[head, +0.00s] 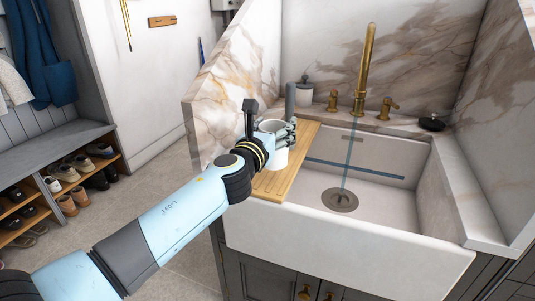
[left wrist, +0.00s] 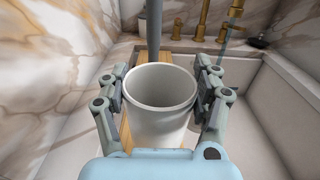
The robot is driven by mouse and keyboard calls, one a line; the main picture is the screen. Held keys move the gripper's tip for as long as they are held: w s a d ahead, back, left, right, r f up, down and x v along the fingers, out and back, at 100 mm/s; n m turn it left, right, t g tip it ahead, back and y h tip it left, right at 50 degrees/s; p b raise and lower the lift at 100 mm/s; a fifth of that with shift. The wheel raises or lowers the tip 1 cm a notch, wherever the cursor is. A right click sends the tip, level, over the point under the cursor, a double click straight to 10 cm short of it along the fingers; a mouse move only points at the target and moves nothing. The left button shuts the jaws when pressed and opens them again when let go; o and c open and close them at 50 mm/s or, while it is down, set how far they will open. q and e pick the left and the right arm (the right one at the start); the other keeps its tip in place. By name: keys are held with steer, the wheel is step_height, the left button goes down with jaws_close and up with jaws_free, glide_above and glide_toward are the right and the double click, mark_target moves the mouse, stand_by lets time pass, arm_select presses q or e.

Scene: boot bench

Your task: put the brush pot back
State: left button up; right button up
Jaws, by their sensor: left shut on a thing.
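The brush pot is a plain white, round, open-topped pot (head: 278,158). It also shows large and upright in the left wrist view (left wrist: 158,112), and it looks empty. My left gripper (head: 279,132) is shut on it, with fingers on both sides of its wall in the left wrist view (left wrist: 161,92). The pot is over the wooden board (head: 293,176) that lies across the left side of the sink; I cannot tell whether its base touches the board. My right gripper is not in view.
The white sink (head: 380,184) has a round drain and blue lines. Behind it stand a brass tap (head: 366,70), a grey cylinder (head: 291,99) and a lidded container (head: 305,94). A dark round dish (head: 431,124) sits at right. Marble walls rise left and behind.

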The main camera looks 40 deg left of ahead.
arm_select(q)
steer(key=shift+s+a+f, duration=0.3)
steer(key=shift+a+f, duration=0.15)
steer(key=shift+a, duration=0.25)
step_height(320, 180, down, 4)
steer(key=b, duration=0.3)
steer(key=shift+f+b, duration=0.1)
steer(key=shift+b, duration=0.3)
steer(key=shift+r, duration=0.2)
steer(key=shift+f, duration=0.15)
steer(key=o, duration=1.8)
steer(key=shift+c, duration=0.2)
